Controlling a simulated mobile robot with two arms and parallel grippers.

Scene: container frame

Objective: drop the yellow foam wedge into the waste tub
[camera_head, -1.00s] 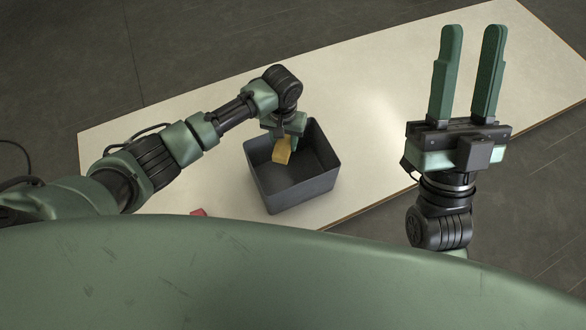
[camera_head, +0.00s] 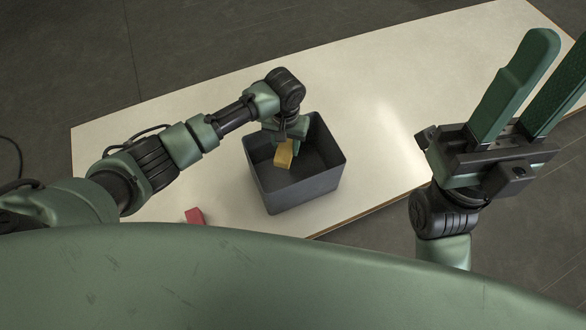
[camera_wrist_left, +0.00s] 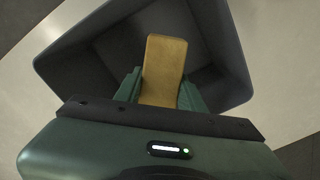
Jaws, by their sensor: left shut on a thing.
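The yellow foam wedge (camera_head: 284,154) is held in my left gripper (camera_head: 287,143) over the opening of the waste tub. In the left wrist view the wedge (camera_wrist_left: 164,70) sits between the two green fingers, with the tub's dark inside behind it. The waste tub (camera_head: 300,193) is a dark grey open box on the pale table; its rim and walls also show in the left wrist view (camera_wrist_left: 225,50). I cannot tell how far the wedge is above the tub floor. My right gripper (camera_head: 553,85) is open and empty at the right, its fingers pointing up and apart.
A red block (camera_head: 194,216) lies on the table (camera_head: 390,110) at the near left of the tub, partly hidden by my body. The table is clear to the right of the tub and behind it. Grey floor surrounds the table.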

